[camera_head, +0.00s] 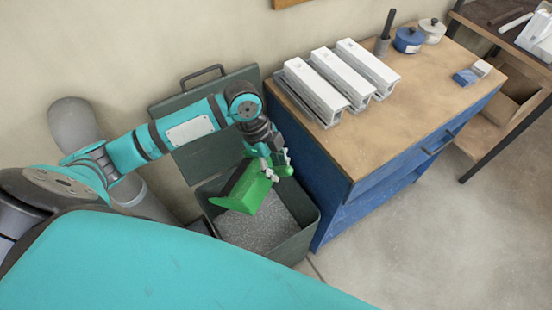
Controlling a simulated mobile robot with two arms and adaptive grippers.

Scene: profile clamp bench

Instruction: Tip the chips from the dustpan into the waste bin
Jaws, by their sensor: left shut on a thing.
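A green dustpan (243,188) hangs tilted over the open dark green waste bin (303,243). My left gripper (276,166) is shut on its handle, just above the bin's back right part. The inside of the pan faces away, so I cannot tell whether chips are in it. Grey speckled material (256,228) fills the bottom of the bin. The bin's lid (207,152) stands open at the back. My right gripper is not in view.
A blue workbench (360,180) with a wooden top stands right beside the bin. White profiles (343,79), a blue pot (409,40) and a small blue-and-white block (472,74) are on it. The wall is close behind the bin. Floor at the lower right is clear.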

